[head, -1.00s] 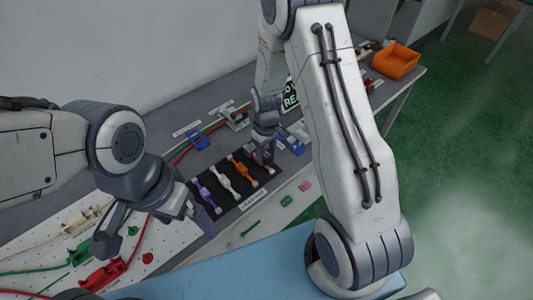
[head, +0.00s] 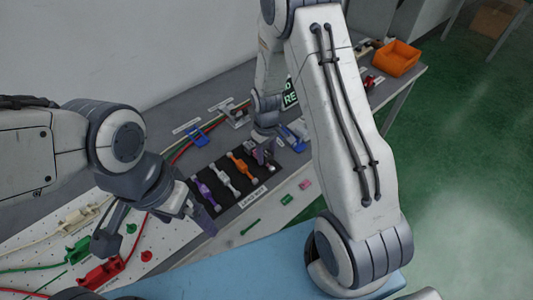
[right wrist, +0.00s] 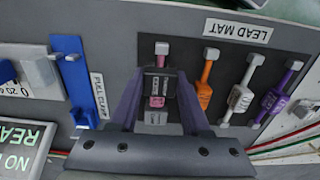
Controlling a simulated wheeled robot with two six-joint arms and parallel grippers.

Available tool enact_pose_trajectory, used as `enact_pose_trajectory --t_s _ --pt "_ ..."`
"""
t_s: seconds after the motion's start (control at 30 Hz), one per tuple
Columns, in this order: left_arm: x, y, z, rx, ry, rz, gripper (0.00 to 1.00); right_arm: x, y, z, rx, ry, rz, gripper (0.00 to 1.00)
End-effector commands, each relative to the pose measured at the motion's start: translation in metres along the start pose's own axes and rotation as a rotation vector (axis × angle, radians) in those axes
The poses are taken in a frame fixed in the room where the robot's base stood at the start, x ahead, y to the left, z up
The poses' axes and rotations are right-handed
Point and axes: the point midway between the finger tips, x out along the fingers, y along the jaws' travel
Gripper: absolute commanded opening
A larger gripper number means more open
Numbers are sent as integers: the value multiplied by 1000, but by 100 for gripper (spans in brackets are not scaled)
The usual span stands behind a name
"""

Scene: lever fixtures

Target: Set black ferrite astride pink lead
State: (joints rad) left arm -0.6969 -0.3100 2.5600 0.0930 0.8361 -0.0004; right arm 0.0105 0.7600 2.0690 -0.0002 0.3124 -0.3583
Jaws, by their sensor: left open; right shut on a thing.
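The black ferrite (right wrist: 160,84) is between the fingers of my right gripper (right wrist: 160,94), which is shut on it. In the right wrist view the ferrite is over the pink lead (right wrist: 157,101), whose pink shows just below it and whose pale end (right wrist: 162,48) shows above. I cannot tell how deep the ferrite sits around the lead. In the head view my right gripper (head: 264,153) is at the right end of the black lead mat (head: 218,199), and the ferrite is too small to make out. My left gripper (head: 198,209) is open near the mat's left end.
Orange (right wrist: 205,82), white (right wrist: 240,95) and purple (right wrist: 275,100) leads lie beside the pink one on the mat. A blue clamp (right wrist: 72,75) stands on the other side. Red (head: 102,274) and green (head: 78,250) fixtures are on the pegboard. An orange bin (head: 397,59) is far right.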

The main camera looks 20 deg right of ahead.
Motion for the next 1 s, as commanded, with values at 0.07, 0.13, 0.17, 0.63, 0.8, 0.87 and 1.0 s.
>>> enact_pose_trajectory --t_s 0.07,0.13,0.17,0.63,0.8,0.87,1.0 --pt "2 0 0 0 0 0 100 2 0 0 0 0 0 0" --pt "3 0 0 0 0 0 100 4 0 0 0 0 0 0" --pt "4 0 0 0 0 0 100 5 0 0 0 0 0 0" --pt "10 -1 0 0 0 0 100 15 0 0 0 0 0 0" --pt "10 -1 0 0 0 0 100 14 0 0 0 0 0 0" --pt "10 -1 0 0 0 0 100 15 0 0 0 0 0 0" --pt "12 -1 1 0 0 0 100 18 0 0 0 -1 0 0"
